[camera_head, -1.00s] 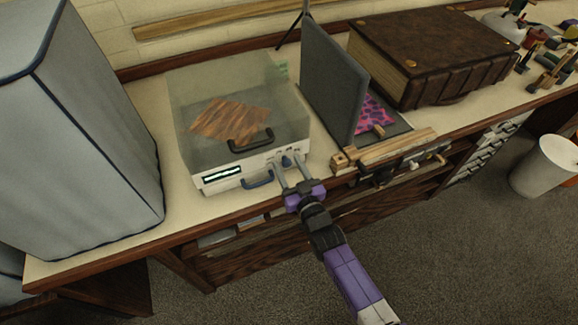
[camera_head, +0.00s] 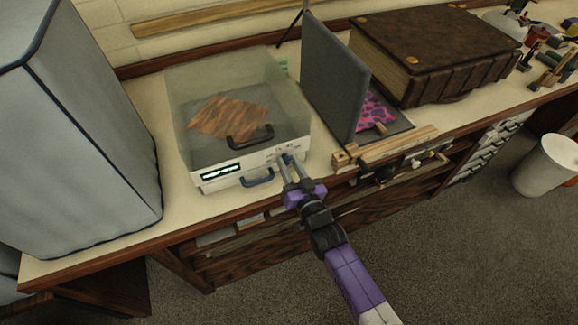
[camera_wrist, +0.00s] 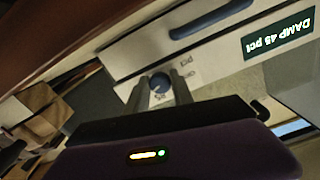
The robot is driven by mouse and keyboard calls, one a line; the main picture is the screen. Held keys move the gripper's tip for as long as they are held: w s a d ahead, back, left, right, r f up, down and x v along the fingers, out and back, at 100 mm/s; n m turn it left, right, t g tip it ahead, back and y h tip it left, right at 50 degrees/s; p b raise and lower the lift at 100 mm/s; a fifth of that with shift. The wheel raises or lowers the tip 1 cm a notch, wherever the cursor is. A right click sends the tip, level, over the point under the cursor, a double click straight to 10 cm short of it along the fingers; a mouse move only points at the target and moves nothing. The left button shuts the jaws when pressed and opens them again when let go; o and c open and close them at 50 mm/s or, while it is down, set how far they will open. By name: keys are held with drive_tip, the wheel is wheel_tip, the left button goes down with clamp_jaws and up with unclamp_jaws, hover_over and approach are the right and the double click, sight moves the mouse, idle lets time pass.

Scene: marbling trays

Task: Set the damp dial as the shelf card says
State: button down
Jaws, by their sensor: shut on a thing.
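The damp box (camera_head: 295,140) has clear walls, a white front and a brown patterned sheet inside. Its front display (camera_head: 220,169) shows in the wrist view (camera_wrist: 279,35) upside down and reads DAMP 45 pct. In the head view the fingers mostly cover the dial. A small green card (camera_head: 283,66) stands behind the box; its writing is too small to read.
A blue handle (camera_head: 257,178) sits low on the box front and a black handle (camera_head: 250,137) above it. A grey upright panel (camera_head: 333,75) and wooden bars (camera_head: 385,148) stand close on the right. A large grey covered block (camera_head: 75,130) is at left.

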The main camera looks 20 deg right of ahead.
drive_tip(key=m+b, duration=0.2)
drive_tip(key=m, duration=0.1)
drive_tip(key=shift+f+m, duration=0.15)
drive_tip(key=shift+m, duration=0.25)
drive_tip(key=m+b, duration=0.2)
drive_tip(key=m, duration=0.1)
drive_tip(key=shift+m+b, duration=0.3)
drive_tip(key=shift+b, duration=0.05)
drive_tip(key=m, duration=0.2)
drive_tip(key=m+b, duration=0.1)
drive_tip(key=m, duration=0.2)
drive_tip(key=shift+r+m, duration=0.2)
drive_tip(key=shift+m, duration=0.1)
drive_tip(key=shift+b, duration=0.3)
drive_tip(key=c, duration=1.1)
unclamp_jaws()
drive_tip(key=shift+s, duration=3.95)
